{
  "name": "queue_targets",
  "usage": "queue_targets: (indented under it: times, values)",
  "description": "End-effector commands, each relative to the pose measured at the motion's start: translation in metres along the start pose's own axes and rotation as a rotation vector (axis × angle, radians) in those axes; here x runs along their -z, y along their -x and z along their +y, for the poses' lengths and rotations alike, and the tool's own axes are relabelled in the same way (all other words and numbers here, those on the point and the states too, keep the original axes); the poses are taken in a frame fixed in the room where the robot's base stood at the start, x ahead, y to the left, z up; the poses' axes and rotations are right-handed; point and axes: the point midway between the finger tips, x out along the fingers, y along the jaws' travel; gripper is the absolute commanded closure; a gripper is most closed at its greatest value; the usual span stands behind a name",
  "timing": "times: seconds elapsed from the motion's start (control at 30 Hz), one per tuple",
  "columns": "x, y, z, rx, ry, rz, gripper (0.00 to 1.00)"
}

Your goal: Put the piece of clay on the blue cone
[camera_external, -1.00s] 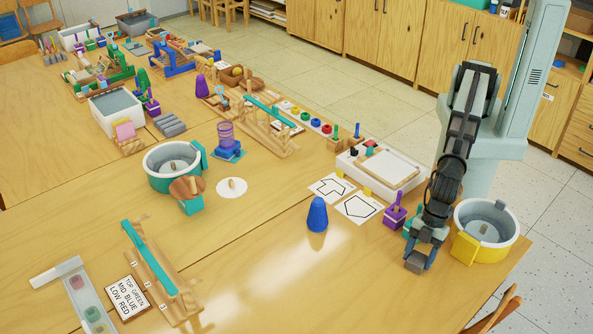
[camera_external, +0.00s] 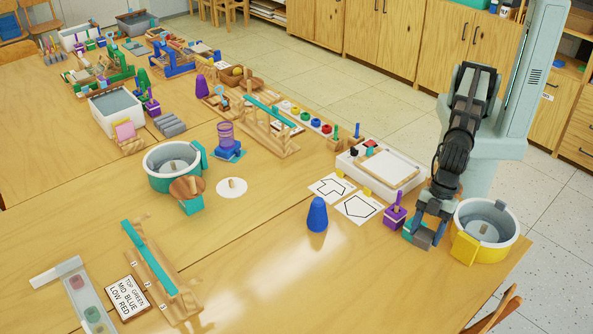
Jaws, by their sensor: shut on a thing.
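The blue cone (camera_external: 317,216) stands upright on the table, left of my gripper, with its rounded top bare. My gripper (camera_external: 428,234) points down at the right side of the table, beside the yellow-and-white tub. The fingers and arm partly hide the block. I cannot tell how high it is above the table.
A purple holder (camera_external: 395,217) stands just left of my gripper. The yellow-and-white tub (camera_external: 485,233) is close on the right. Outline cards (camera_external: 359,207) and a white tray (camera_external: 384,166) lie behind the cone. The table in front of the cone is clear.

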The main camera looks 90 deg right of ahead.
Motion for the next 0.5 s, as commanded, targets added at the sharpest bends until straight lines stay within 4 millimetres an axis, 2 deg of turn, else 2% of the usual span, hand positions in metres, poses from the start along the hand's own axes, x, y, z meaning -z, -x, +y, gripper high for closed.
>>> queue_targets:
  times: [0.13, 0.27, 0.5]
  values:
    - [0.002, 0.001, 0.009, -0.005, -0.012, 0.000, 0.77]
    - [0.006, 0.002, 0.036, -0.019, -0.045, 0.000, 0.77]
    - [0.024, 0.016, 0.117, -0.061, -0.147, 0.002, 0.77]
